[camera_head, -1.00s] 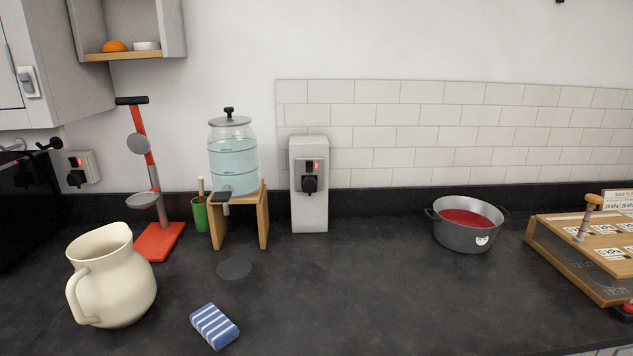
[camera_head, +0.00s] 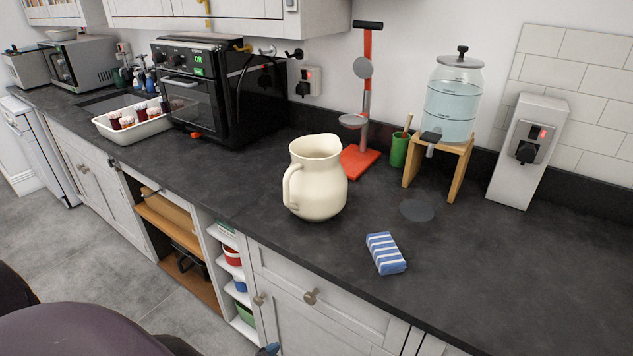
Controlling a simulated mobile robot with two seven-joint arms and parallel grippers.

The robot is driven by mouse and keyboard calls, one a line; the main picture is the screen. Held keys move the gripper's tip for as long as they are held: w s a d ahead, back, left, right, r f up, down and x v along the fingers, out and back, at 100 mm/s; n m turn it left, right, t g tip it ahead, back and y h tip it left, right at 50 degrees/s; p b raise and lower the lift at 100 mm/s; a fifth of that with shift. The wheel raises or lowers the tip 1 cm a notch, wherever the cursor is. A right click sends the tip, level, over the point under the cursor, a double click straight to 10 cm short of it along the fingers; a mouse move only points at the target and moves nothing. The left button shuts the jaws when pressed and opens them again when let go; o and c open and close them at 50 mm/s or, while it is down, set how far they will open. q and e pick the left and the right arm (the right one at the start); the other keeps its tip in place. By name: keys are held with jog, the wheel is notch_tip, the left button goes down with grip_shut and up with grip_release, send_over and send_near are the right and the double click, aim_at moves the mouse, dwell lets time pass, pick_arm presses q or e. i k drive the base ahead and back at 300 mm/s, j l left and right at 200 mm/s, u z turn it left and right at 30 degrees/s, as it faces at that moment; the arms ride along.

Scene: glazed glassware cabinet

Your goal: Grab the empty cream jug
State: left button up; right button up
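The cream jug (camera_head: 317,184) stands upright on the dark worktop in the middle of the view. Its handle is on its left side and its wide mouth opens upward. I see only the upper part of its inside, so I cannot tell whether it is empty. Nothing touches the jug. Neither of my grippers can be made out in this view.
A blue striped sponge (camera_head: 385,253) lies to the jug's front right. A red stand (camera_head: 361,163), green cup (camera_head: 399,150) and water dispenser (camera_head: 449,105) stand behind it. A black oven (camera_head: 222,95) and white tray (camera_head: 138,126) are left. The worktop just left of the jug is clear.

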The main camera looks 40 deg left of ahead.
aim_at(315, 181)
jog(key=k+j+u, duration=0.15)
jog(key=j, duration=0.7)
jog(key=k+j+u, duration=0.15)
jog(key=j, duration=0.7)
jog(key=j+u, duration=0.1)
jog(key=j, duration=0.75)
jog(key=k, duration=0.1)
